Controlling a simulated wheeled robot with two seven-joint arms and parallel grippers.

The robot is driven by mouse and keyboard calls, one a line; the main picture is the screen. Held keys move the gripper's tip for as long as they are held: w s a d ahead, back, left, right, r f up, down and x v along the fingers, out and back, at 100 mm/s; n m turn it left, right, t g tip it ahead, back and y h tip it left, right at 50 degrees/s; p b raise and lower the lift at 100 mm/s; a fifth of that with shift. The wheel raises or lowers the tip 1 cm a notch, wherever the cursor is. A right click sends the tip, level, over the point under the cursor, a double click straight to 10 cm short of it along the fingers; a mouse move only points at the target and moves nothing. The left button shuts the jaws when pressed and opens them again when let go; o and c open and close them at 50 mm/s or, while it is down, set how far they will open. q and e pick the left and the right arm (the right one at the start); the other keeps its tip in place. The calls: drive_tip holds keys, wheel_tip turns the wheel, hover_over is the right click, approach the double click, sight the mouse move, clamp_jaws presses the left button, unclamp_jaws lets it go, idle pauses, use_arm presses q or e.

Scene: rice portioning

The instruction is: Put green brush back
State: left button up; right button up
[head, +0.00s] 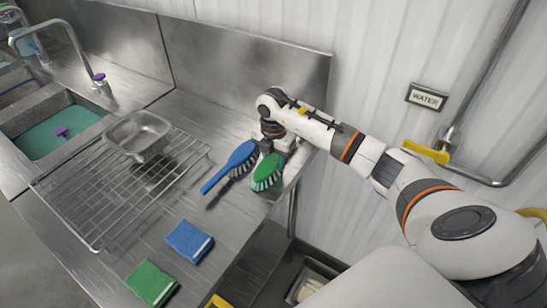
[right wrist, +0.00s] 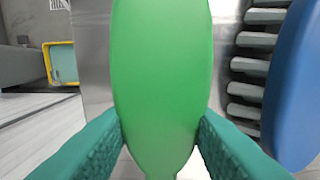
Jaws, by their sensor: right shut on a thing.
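The green brush (head: 268,168) is at the right part of the steel counter, its pale bristles facing down. My right gripper (head: 276,148) is shut on it, and my gripper partly hides its far end. In the right wrist view the green brush (right wrist: 160,70) runs up the middle, between two teal fingers (right wrist: 160,135). The blue brush (head: 238,160) lies on the left of the green one, very close to it. It also shows at the right edge of the right wrist view (right wrist: 298,80). My left gripper is not in view.
A wire rack (head: 75,195) with a steel pan (head: 138,130) on it stands left of the brushes. A blue sponge (head: 189,241) and a green sponge (head: 151,283) lie near the front edge. A sink (head: 60,140) is at the far left. A wall stands behind the arm.

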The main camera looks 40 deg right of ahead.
sight(274, 158)
drive_tip(key=shift+f, duration=0.1)
drive_tip(key=o, duration=1.1)
drive_tip(key=shift+r, duration=0.45)
wheel_tip(274, 158, up, 11)
drive_tip(key=b, duration=0.2)
drive_tip(key=shift+r+b, duration=0.2)
drive_tip(key=shift+b, duration=0.2)
